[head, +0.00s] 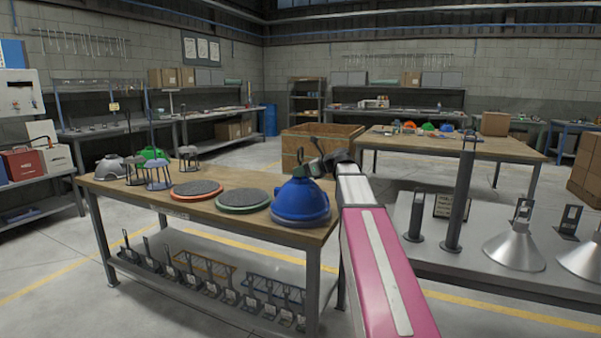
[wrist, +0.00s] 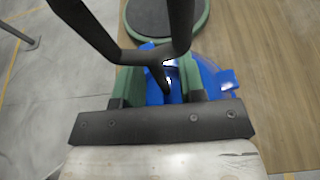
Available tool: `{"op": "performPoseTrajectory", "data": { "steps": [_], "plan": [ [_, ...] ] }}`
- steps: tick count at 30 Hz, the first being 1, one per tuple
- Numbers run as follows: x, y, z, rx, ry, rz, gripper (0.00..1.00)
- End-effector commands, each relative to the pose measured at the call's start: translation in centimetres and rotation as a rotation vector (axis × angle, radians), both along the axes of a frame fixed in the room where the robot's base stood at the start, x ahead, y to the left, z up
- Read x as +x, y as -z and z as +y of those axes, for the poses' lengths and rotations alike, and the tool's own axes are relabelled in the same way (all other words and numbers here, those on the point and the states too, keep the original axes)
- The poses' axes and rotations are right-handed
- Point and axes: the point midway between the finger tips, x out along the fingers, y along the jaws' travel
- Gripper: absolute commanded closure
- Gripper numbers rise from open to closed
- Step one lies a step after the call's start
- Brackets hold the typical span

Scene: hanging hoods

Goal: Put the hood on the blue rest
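The blue hood (head: 300,202) is an upright dome near the right end of the wooden table. It sits over a dark disc with a bluish rim (head: 276,222), mostly hidden beneath it. A dark loop and stem (head: 312,146) rise from its top. My gripper (head: 317,166) is at the hood's top. In the wrist view, my gripper (wrist: 162,88) has its fingers apart on both sides of the dark stem (wrist: 158,75), with blue of the hood (wrist: 212,80) showing between and beside them. I see no clear contact with the stem.
A green-rimmed disc (head: 243,199) and a red-rimmed disc (head: 197,189) lie bare to the left of the hood. Small stands (head: 158,174), a green hood (head: 153,156) and a grey hood (head: 109,168) crowd the table's far left. Posts and metal cones (head: 514,248) stand on a low platform at right.

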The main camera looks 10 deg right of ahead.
Motion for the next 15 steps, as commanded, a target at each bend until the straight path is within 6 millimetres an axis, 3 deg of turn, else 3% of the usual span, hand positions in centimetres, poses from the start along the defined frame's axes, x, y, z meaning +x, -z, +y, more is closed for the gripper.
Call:
{"op": "performPoseTrajectory", "data": {
  "steps": [15],
  "plan": [
    [-4.9,-3.2,-7.2,0.0,0.003,-0.001,0.63]
  ]
}}
